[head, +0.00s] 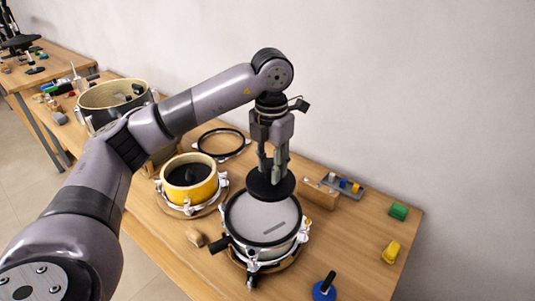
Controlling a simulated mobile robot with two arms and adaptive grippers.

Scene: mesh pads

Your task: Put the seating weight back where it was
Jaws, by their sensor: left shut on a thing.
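The seating weight, a black round disc (270,187), is in my left gripper (271,168). The gripper points down with its fingers shut on the upper part of the weight. The disc looks level and overlaps the far part of the grey mesh head (262,218) of a silver drum (270,248). I cannot tell whether it touches the head or hangs just above it. The fingers hide the weight's grip. My right gripper is out of view.
A yellow drum (203,190) and a black hoop (247,143) stand left and behind. A wooden block (318,198) and small tray (333,181) are right of the weight. A green block (398,211), yellow object (391,252) and blue-based tool (325,291) lie right. Bare wood lies between them.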

